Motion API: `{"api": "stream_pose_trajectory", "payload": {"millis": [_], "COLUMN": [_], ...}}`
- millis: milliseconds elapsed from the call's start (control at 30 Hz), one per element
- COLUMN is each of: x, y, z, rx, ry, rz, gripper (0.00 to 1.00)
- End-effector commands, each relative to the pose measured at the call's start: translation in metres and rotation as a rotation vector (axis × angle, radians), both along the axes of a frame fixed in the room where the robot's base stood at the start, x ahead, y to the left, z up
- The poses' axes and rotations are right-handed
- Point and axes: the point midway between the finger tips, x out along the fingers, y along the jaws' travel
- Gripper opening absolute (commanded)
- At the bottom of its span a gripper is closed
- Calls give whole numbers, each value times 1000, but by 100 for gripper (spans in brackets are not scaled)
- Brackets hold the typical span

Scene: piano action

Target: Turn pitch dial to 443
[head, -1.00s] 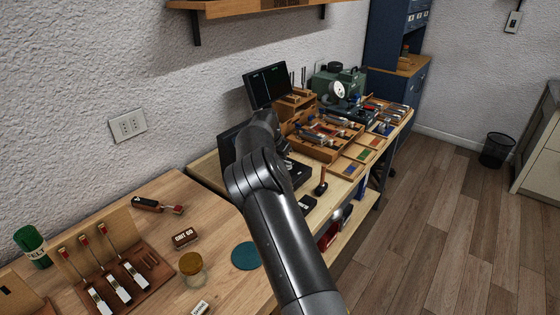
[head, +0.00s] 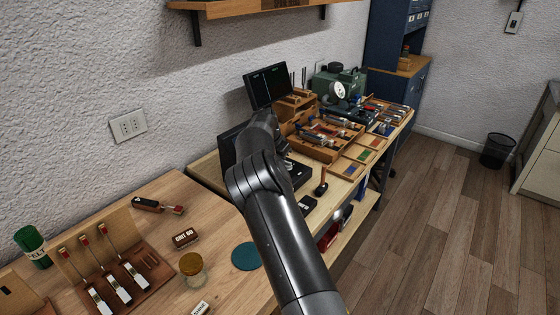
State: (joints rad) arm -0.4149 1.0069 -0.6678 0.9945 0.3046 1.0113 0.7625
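My arm runs up the middle of the head view and bends over the wooden bench. Its wrist end is by a dark boxy device (head: 301,174), which shows only in part to the right of the arm. My gripper (head: 284,149) is small, dark and mostly hidden behind the wrist; its fingers cannot be made out. A pitch dial and any number on it cannot be made out here. A black screen (head: 267,86) with faint markings stands behind the wrist.
A wooden tool tray (head: 322,152), a mallet-like tool (head: 321,182) and a green machine (head: 341,84) are to the right. On the near bench are a teal disc (head: 246,256), a grit block (head: 186,238), a lidded jar (head: 191,265) and a green felt tin (head: 32,245).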

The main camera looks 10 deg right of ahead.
Motion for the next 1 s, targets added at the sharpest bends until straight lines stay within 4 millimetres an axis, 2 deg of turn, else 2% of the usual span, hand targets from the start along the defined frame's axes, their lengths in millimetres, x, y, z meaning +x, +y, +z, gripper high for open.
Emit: {"api": "stream_pose_trajectory", "payload": {"millis": [1000], "x": [9], "y": [1], "z": [0], "rx": [-1], "ry": [-1], "rz": [-285], "gripper": [0]}}
